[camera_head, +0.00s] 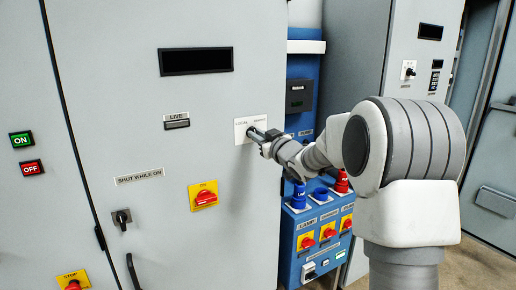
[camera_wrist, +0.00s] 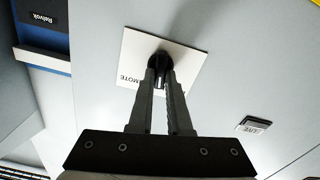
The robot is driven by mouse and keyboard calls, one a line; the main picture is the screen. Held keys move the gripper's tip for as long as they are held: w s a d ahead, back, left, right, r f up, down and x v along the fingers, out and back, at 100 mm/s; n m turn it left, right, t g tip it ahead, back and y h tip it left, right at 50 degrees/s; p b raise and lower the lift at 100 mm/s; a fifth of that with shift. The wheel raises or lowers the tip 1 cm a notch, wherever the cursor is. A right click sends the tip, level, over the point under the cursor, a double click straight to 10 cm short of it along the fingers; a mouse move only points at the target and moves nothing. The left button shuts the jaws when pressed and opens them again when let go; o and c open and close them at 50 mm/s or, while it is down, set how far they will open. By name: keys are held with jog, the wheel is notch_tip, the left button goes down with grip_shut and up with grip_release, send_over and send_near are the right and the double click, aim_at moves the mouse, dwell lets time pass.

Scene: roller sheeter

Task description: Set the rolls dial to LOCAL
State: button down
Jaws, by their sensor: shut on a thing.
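The rolls dial is a small black knob (camera_wrist: 159,58) on a white plate (camera_head: 241,127) fixed to the grey cabinet door. The plate also shows in the wrist view (camera_wrist: 190,66), upside down, with the end of a word reading "MOTE". My gripper (camera_head: 255,134) reaches in from the right. In the wrist view its two fingers (camera_wrist: 160,76) are closed around the knob. The fingers hide most of the knob, so I cannot tell which way it points. Lettering on the plate's left side in the head view is too small to read surely.
The cabinet door carries a dark display (camera_head: 195,61), a LIVE label (camera_head: 176,116), a yellow-red switch (camera_head: 203,195) and a black rotary switch (camera_head: 122,219). A blue panel (camera_head: 300,222) with plugs and red switches stands below my arm. Another grey cabinet (camera_head: 360,50) is behind.

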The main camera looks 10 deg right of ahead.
jog(key=shift+a+f+n+b, duration=0.1)
jog(key=shift+n+b, duration=1.4)
jog(key=shift+n, duration=0.2)
jog(key=c, duration=0.9)
grip_release()
jog(key=shift+o, duration=0.2)
jog(key=b+v, duration=0.1)
jog(key=v, duration=1.6)
jog(key=shift+s, duration=0.2)
